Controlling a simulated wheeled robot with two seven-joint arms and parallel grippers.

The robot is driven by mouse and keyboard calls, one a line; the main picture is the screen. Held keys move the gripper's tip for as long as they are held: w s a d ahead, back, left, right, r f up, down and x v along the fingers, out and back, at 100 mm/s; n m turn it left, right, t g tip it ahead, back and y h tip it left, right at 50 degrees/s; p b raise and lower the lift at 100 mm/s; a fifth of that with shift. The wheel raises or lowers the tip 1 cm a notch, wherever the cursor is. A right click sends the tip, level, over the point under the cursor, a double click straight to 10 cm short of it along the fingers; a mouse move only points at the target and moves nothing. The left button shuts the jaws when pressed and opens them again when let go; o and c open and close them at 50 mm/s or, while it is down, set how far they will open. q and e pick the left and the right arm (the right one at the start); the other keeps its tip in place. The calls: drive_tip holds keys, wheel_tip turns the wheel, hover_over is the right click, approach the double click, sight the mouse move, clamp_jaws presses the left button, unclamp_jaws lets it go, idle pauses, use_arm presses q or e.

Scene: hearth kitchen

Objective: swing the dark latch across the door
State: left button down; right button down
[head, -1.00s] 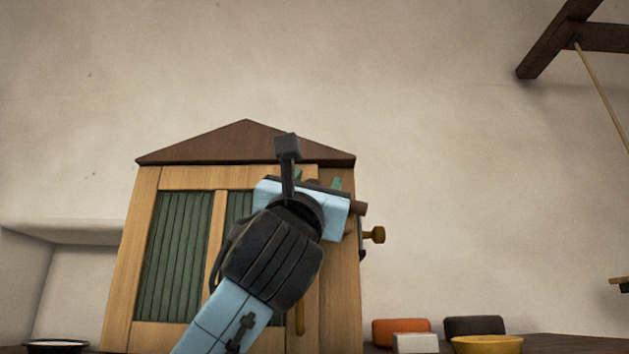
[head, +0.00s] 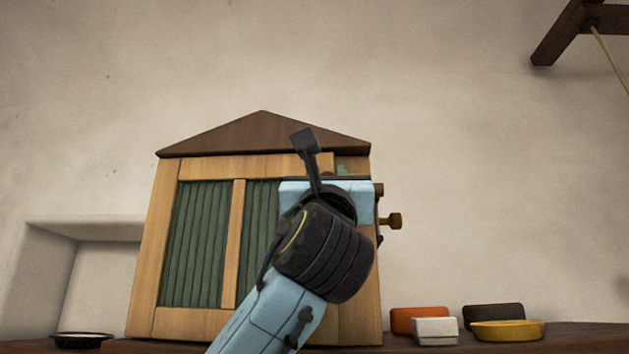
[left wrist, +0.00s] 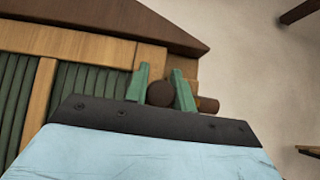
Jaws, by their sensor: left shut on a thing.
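A wooden cabinet (head: 150,250) with a green slatted door (head: 200,240) and a dark gabled roof stands ahead. My left gripper (left wrist: 160,88) is at the upper right of its front. In the left wrist view its two green fingers are shut on a dark brown rounded piece, which looks like the latch (left wrist: 160,94). The rest of the latch is hidden behind the gripper body. In the head view my left wrist and arm cover the right part of the door, and only a bit of green fingertip shows. My right gripper is not in view.
To the right on the shelf are an orange block (head: 415,316), a white block (head: 436,331), a dark block (head: 493,313) and a yellow bowl (head: 507,331). A dark dish (head: 80,341) lies at the left.

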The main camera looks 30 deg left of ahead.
use_arm(q)
drive_tip(key=shift+f+n+y, duration=0.15)
drive_tip(key=shift+n+y, duration=0.25)
drive_tip(key=shift+g, duration=0.3)
drive_tip(key=c, duration=1.2)
unclamp_jaws()
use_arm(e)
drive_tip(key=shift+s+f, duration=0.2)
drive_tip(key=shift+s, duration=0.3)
use_arm(q)
drive_tip(key=shift+b+v, duration=2.6)
drive_tip(key=shift+v, duration=4.1)
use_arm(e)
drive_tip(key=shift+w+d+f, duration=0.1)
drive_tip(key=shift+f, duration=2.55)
